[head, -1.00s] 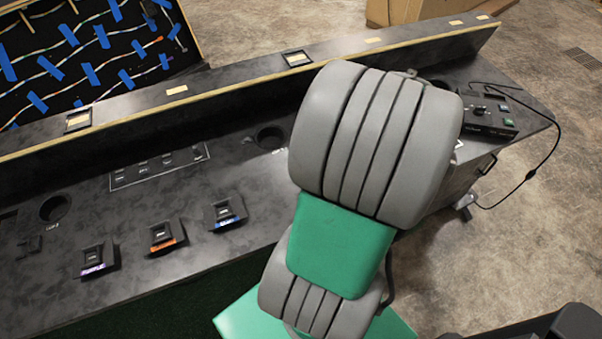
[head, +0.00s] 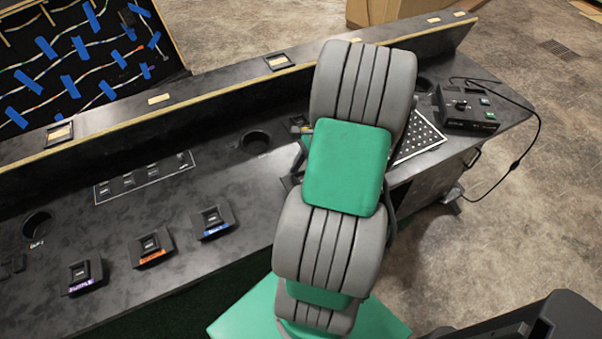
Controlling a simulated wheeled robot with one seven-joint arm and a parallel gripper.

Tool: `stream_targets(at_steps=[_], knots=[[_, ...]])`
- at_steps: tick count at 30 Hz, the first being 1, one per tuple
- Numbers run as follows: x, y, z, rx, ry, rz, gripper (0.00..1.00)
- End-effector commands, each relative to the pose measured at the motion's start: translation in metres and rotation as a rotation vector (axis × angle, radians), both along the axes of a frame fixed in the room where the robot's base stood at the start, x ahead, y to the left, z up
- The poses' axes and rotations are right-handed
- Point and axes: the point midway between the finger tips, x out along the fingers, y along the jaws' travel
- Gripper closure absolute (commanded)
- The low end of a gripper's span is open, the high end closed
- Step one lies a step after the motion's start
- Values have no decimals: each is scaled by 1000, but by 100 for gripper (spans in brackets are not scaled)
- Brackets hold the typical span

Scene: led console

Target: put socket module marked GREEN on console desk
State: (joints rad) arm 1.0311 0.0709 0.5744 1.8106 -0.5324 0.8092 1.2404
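The console desk (head: 130,225) is a long black top running across the head view. Three black socket modules stand in a row on it: one with a purple label (head: 84,276), one with an orange label (head: 151,249) and one with a blue label (head: 212,223). I see no module with a green label; my arm covers part of the desk to the right of the blue one. My gripper cannot be made out behind my grey and green arm, so whether it holds anything is hidden.
A black control box (head: 466,108) with a cable sits at the desk's right end, beside a dotted board (head: 420,137). A raised ledge (head: 205,93) runs along the back. Round holes (head: 255,141) and a switch panel (head: 145,177) lie before it.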

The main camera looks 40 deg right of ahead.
Motion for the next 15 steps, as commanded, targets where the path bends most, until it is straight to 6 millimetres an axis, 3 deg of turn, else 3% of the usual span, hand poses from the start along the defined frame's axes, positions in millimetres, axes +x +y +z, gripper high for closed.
stream_targets(at_steps=[8, 15], knots=[[0, 0, 0, 0, 0, 0, 31], [0, 0, 1, 0, 0, 0, 31]])
